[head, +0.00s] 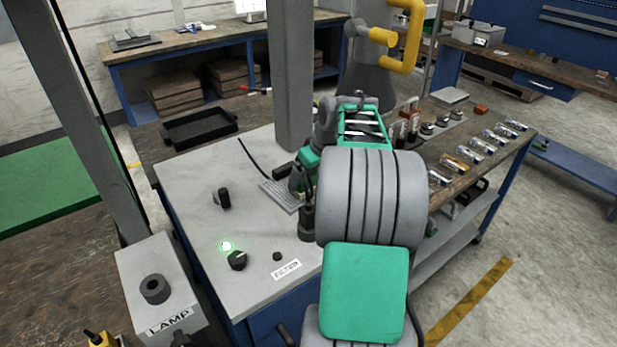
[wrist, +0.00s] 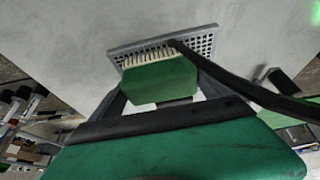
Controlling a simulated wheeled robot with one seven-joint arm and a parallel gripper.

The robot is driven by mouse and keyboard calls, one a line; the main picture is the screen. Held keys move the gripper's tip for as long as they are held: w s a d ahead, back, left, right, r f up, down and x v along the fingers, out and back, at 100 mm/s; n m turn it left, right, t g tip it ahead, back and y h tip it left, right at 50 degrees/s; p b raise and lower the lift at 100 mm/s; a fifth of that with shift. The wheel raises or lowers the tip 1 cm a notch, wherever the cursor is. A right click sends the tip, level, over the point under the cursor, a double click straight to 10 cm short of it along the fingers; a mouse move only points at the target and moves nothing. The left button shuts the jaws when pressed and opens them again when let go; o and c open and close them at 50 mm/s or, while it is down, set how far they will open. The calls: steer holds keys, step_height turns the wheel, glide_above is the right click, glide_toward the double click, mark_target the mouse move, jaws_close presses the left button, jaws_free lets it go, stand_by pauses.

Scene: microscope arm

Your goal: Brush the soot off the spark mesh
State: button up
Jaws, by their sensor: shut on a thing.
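The spark mesh (head: 281,196) is a small grey perforated plate on the pale bench top, left of my arm. It also shows in the wrist view (wrist: 207,46), with rows of dark holes at its right part. A green brush (wrist: 158,82) with pale bristles is held in my gripper (wrist: 160,98), which is shut on it. The bristles lie over the mesh's near left part and seem to touch it. In the head view my gripper (head: 298,186) is beside the mesh, partly hidden by my arm. I cannot make out soot on the mesh.
A dark cable (head: 252,160) runs to the mesh area. A black lever (head: 222,198), a lit green lamp (head: 226,246) and a black knob (head: 237,260) stand on the bench top. A black tray (head: 199,128) lies behind. Several small glass-like items (head: 482,146) line the right-hand table.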

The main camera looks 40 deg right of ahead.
steer(key=shift+s+a, duration=0.15)
steer(key=shift+a, duration=0.3)
steer(key=shift+a+f, duration=0.15)
steer(key=shift+a, duration=0.15)
steer(key=shift+a+f+b, duration=0.15)
steer(key=shift+a+b, duration=0.35)
steer(key=shift+a, duration=0.65)
steer(key=shift+d, duration=0.15)
steer(key=shift+d+p, duration=0.45)
steer(key=shift+d, duration=0.65)
steer(key=shift+d+r+p, duration=0.2)
steer(key=shift+d+p, duration=0.3)
steer(key=shift+d, duration=0.25)
steer(key=shift+d+r, duration=0.15)
steer(key=shift+d, duration=0.05)
